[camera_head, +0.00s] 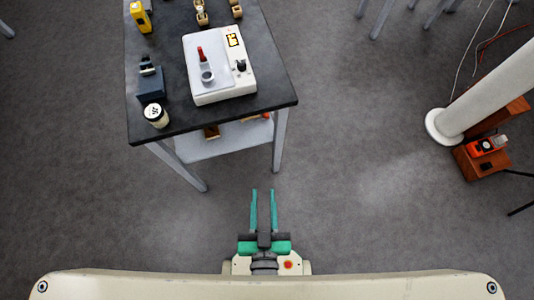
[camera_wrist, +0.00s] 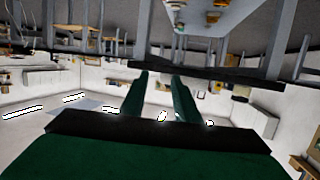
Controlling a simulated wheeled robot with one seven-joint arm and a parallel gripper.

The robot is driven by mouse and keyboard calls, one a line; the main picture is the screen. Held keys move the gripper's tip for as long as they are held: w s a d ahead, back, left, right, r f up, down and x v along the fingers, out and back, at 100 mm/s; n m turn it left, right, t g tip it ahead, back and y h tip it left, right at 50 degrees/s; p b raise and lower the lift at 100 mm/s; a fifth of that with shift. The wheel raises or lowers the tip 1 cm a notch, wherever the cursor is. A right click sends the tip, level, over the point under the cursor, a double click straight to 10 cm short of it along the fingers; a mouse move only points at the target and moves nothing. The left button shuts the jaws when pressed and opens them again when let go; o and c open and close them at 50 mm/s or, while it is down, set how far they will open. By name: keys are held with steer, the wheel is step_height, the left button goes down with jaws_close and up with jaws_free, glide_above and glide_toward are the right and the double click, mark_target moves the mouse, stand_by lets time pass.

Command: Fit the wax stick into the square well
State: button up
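A small upright red stick (camera_head: 201,53), possibly the wax stick, stands on a white boxy device (camera_head: 221,92) on the dark table in the head view. A small grey round cup (camera_head: 207,76) sits just in front of it on the device. I cannot make out a square well; a dark blue block (camera_head: 151,86) with black parts stands left of the device. My gripper (camera_head: 264,192) is off the table, in front of it and slightly right, with its green fingers apart and nothing between them. The fingers also show in the wrist view (camera_wrist: 160,78), which appears upside down.
The dark table (camera_head: 276,88) has a lower shelf (camera_head: 220,143) holding small items. A white column (camera_head: 480,100) and brown box (camera_head: 470,167) stand right. Floor between is clear.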

steer(key=v, duration=0.2)
steer(key=d+v, duration=0.1)
steer(key=v, duration=0.1)
steer(key=shift+s+r, duration=0.1)
steer(key=shift+s, duration=0.15)
steer(key=shift+w, duration=0.15)
